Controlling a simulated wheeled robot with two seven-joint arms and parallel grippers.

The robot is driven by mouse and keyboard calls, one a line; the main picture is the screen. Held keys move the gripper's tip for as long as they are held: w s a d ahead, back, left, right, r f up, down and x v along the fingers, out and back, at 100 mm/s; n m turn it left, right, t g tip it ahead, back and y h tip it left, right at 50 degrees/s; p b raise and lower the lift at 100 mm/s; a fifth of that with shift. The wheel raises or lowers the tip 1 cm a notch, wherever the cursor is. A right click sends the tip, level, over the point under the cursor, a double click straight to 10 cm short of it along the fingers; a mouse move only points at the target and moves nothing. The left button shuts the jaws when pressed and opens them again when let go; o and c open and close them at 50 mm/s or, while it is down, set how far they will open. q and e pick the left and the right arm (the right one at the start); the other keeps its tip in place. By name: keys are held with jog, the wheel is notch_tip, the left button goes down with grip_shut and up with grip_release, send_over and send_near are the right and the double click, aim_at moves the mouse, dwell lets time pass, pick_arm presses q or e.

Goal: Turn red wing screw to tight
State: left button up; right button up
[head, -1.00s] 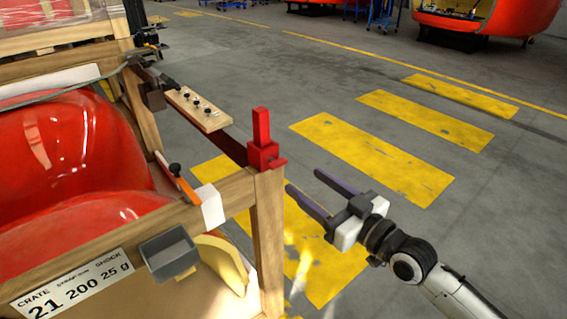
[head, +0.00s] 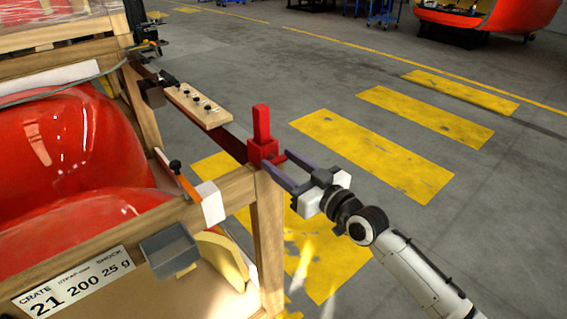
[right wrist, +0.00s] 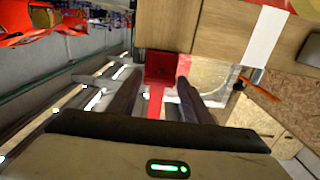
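A red clamp block (head: 263,150) with a tall upright sits on the near corner of the wooden crate; it also shows in the right wrist view (right wrist: 160,66). The red wing screw (right wrist: 155,100) appears as a narrow red part sticking out from the block toward my right wrist camera. My right gripper (head: 278,163) is at the block's right side, with its fingers apart. In the right wrist view, the fingers (right wrist: 159,82) lie on either side of the red part. I cannot tell whether they touch it. My left gripper is not in view.
The wooden crate (head: 267,235) holds large red shells (head: 70,140). A grey box (head: 170,250) and an orange strap handle (head: 180,180) are on its near side. A board with several black knobs (head: 200,106) lies behind the clamp.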

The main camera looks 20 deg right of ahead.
jog(key=c, duration=0.7)
jog(key=shift+o, duration=0.2)
jog(key=shift+m, duration=0.3)
jog(key=m+p, duration=0.1)
jog(key=m, duration=0.1)
jog(key=shift+m, duration=0.3)
jog(key=m, duration=0.3)
jog(key=shift+d+m+p, duration=0.1)
jog(key=shift+m+p, duration=0.2)
jog(key=shift+p, duration=0.1)
jog(key=m, duration=0.5)
jog(key=shift+f, duration=0.15)
jog(key=m, duration=0.6)
jog(key=shift+d+f+p, duration=0.1)
jog(key=shift+p, duration=0.25)
jog(key=o, duration=1.1)
jog(key=shift+c, duration=0.2)
